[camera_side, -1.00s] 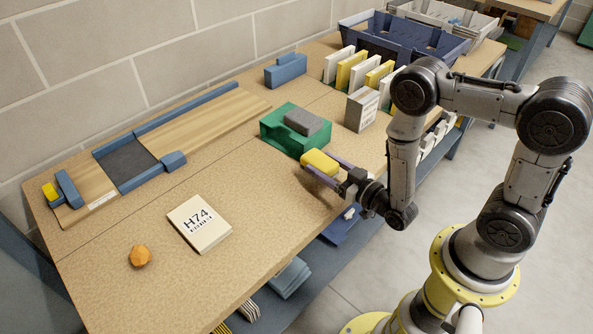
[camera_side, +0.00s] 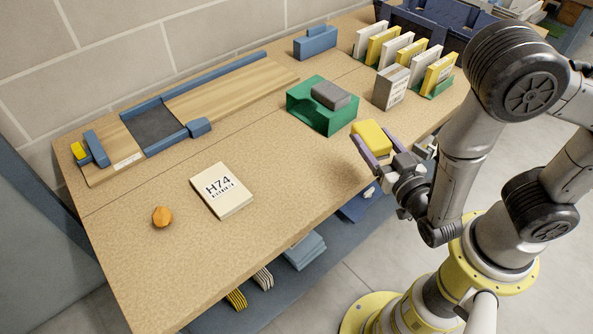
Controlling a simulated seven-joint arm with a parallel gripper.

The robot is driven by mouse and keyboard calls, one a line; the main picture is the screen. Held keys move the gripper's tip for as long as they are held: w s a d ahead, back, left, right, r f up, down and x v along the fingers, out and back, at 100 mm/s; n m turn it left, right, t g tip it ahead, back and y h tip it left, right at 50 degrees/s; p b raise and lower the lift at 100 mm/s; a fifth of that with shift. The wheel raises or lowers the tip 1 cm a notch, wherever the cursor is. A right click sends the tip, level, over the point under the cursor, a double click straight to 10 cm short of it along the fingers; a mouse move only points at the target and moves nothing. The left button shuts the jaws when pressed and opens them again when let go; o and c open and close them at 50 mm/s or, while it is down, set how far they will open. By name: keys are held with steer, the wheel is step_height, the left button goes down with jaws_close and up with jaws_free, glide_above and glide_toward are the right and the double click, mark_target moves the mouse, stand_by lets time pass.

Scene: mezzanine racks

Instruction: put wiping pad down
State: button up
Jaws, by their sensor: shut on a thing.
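A yellow block, which I take to be the wiping pad (camera_side: 371,136), is between the two purple-grey fingers of my gripper (camera_side: 378,147). My gripper is shut on it near the front edge of the tabletop. The pad appears to be just above the table, but I cannot tell whether it touches. It is right of and in front of a green holder (camera_side: 306,112), apart from it. A grey block (camera_side: 331,95) sits on the green holder.
A white H74 box (camera_side: 221,190) and an orange lump (camera_side: 162,217) lie on the table (camera_side: 270,225). A wooden board with blue rails (camera_side: 215,93) runs along the wall. Upright white and yellow packs (camera_side: 384,46) stand at the back right. The front middle is clear.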

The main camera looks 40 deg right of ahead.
steer(key=s+a+r+n+y, duration=0.1)
steer(key=a+n+y, duration=0.1)
steer(key=a, duration=0.4)
steer(key=shift+t+y, duration=0.4)
steer(key=shift+y, duration=0.2)
steer(key=shift+d+r, duration=0.1)
glide_above(300, 176)
steer(key=v, duration=0.2)
steer(key=f, duration=0.5)
steer(key=d+f, duration=0.1)
steer(key=f, duration=0.2)
steer(key=shift+w, duration=0.2)
steer(key=shift+w+a+f, duration=0.2)
steer(key=shift+w+f, duration=0.35)
steer(key=shift+f, duration=0.15)
steer(key=f, duration=0.3)
steer(key=shift+w+a, duration=0.1)
steer(key=shift+w, duration=0.2)
steer(key=shift+f, duration=0.15)
